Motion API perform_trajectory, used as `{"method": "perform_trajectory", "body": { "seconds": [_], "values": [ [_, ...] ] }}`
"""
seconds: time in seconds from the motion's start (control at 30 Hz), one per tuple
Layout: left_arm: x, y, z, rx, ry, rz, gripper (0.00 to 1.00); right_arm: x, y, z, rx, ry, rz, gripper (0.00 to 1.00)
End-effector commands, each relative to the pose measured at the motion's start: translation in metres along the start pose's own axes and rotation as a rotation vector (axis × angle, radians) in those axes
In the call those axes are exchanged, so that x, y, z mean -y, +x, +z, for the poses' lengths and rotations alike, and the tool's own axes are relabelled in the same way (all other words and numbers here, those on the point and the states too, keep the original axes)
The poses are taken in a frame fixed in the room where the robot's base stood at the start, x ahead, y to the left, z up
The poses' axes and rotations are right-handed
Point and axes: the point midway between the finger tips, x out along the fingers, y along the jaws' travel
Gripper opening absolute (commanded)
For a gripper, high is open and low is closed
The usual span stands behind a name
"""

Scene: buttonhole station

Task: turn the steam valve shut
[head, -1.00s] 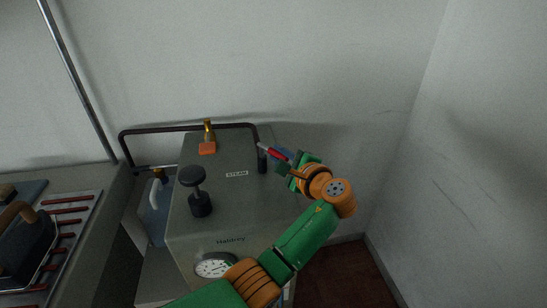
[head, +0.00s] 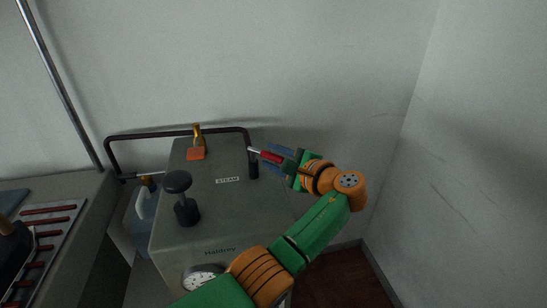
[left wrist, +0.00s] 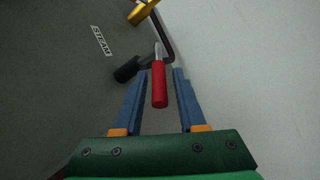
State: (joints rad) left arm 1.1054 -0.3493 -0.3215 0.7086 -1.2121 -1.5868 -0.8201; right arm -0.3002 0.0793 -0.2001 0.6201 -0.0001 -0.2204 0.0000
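The steam valve is a lever with a red handle (head: 271,157) on a dark post (head: 253,163), at the right edge of the grey machine top beside the STEAM label (head: 228,180). The lever points right and a little toward me. My left gripper (head: 273,160) is open, one blue finger on each side of the handle. In the left wrist view the red handle (left wrist: 159,85) lies between the fingers, with a gap on both sides. My right gripper is not in view.
A black knob (head: 180,187) stands on the grey machine (head: 205,222). A brass fitting with an orange block (head: 196,151) is at its back. A dark pipe rail (head: 170,132) runs behind. A gauge (head: 203,277) is on the front. Wall stands close behind; room is free at right.

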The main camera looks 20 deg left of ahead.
Motion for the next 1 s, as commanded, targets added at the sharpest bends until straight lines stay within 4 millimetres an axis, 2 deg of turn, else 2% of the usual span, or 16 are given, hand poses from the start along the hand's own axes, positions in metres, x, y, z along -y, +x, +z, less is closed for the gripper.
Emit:
{"method": "perform_trajectory", "body": {
  "seconds": [0.33,0.63,0.8,1.0],
  "values": [
    [-0.001,-0.003,-0.001,0.000,0.001,0.001,0.51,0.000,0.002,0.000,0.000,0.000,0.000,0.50],
    [0.000,-0.059,-0.001,-0.001,-0.002,-0.004,0.51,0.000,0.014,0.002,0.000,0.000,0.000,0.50],
    [-0.001,-0.070,-0.001,0.000,0.001,0.000,0.51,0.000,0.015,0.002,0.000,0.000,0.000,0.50],
    [-0.001,-0.070,-0.001,0.001,0.002,0.002,0.51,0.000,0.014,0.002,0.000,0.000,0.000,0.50]
  ]
}}
